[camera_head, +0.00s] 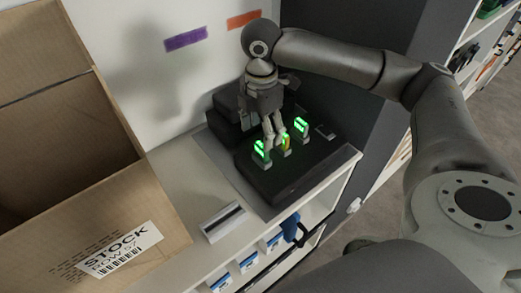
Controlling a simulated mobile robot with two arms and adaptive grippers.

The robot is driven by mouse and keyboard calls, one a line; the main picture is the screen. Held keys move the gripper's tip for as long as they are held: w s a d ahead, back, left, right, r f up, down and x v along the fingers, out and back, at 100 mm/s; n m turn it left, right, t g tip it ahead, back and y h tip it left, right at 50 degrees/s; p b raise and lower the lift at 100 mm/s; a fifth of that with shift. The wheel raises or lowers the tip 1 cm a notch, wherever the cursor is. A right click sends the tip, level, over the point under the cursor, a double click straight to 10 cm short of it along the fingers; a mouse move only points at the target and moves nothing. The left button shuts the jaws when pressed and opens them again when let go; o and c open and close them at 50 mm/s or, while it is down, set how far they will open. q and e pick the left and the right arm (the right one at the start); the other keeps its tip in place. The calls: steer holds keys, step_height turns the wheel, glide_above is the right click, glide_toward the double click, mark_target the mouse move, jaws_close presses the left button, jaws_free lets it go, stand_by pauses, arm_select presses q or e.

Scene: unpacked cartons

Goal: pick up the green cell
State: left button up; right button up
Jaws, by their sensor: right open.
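A black charger (292,177) sits on the white counter top. I cannot tell which one is the green cell from body colour. My right gripper (273,142) points down over the charger, its fingertips between the left and middle cells and close to them. It is open and partly hides the back slots. I cannot tell whether it touches a cell. My left gripper is not in view.
An open cardboard carton (90,215) with a stock label stands at the left. A small white box with a dark stripe (223,222) lies in front of the charger. A white wall is behind; a dark panel (378,125) and shelving are at the right.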

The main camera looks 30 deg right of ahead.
mark_target(261, 145)
steer(key=shift+f, duration=0.85)
steer(key=f, duration=0.1)
steer(key=f+p, duration=0.1)
steer(key=f, duration=0.2)
steer(key=shift+s+f, duration=0.15)
steer(key=shift+s, duration=0.1)
steer(key=shift+w+f, duration=0.1)
steer(key=shift+f, duration=0.4)
steer(key=c, duration=1.4)
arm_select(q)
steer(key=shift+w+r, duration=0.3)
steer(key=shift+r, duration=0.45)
arm_select(e)
steer(key=shift+o, duration=0.2)
steer(key=shift+r, duration=0.1)
steer(key=shift+r, duration=0.5)
arm_select(q)
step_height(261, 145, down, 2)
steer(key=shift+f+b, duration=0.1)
steer(key=shift+b, duration=0.8)
arm_select(e)
steer(key=s+a+r, duration=0.9)
steer(key=s+r, duration=0.1)
steer(key=r, duration=0.2)
steer(key=shift+s+a, duration=0.2)
steer(key=shift+a, duration=0.1)
